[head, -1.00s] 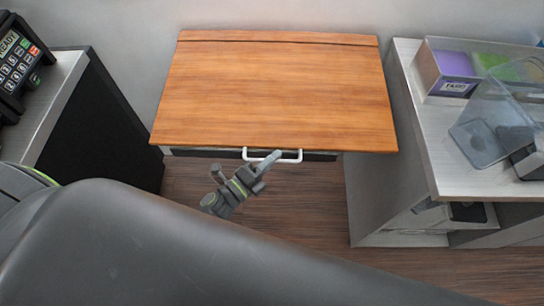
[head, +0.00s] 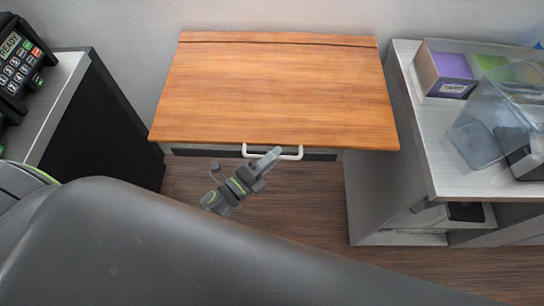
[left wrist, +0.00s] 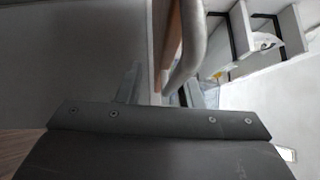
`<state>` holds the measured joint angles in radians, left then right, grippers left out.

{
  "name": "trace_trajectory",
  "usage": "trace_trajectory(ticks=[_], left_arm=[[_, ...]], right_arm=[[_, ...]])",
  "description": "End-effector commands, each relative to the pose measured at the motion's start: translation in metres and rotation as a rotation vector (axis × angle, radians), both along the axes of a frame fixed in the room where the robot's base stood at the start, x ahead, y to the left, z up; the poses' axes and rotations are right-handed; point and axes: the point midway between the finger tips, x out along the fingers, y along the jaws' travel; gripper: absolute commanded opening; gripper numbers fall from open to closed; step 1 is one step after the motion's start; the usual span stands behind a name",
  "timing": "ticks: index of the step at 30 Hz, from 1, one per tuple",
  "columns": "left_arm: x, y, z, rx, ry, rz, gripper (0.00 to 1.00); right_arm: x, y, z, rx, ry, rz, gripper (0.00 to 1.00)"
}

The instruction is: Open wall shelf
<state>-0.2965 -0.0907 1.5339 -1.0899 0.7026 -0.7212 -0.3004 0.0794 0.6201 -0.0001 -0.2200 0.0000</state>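The wall shelf (head: 275,95) has a wooden top and stands against the wall in the middle of the head view. A white bar handle (head: 293,156) is on its front, just under the top's front edge. My left gripper (head: 262,164) is at the handle, and one fingertip overlaps the bar in the head view. In the left wrist view, the handle (left wrist: 190,55) appears as a pale curved bar reaching down between the spread fingers (left wrist: 163,92). The gripper looks open; I cannot tell whether it touches the bar. My right gripper is not in view.
A counter (head: 420,130) on the right holds a bin with purple and green compartments (head: 450,72) and a clear container (head: 485,125). A keypad machine (head: 20,62) sits on the left counter (head: 60,105). Floor (head: 310,205) shows below the shelf.

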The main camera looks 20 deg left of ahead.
Motion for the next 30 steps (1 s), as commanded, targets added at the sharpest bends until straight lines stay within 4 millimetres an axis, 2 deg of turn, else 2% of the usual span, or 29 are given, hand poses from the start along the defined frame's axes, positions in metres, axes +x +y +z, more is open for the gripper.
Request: trace_trajectory(ticks=[9, 14, 30], left_arm=[[-0.001, 0.001, -0.001, 0.0, 0.002, 0.0, 0.32], [-0.015, 0.008, -0.005, 0.001, 0.004, 0.001, 0.32], [-0.12, 0.067, -0.017, 0.003, 0.004, -0.001, 0.32]], right_arm=[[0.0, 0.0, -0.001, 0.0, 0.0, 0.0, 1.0], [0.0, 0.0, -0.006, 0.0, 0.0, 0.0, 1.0], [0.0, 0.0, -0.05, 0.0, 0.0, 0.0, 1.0]])
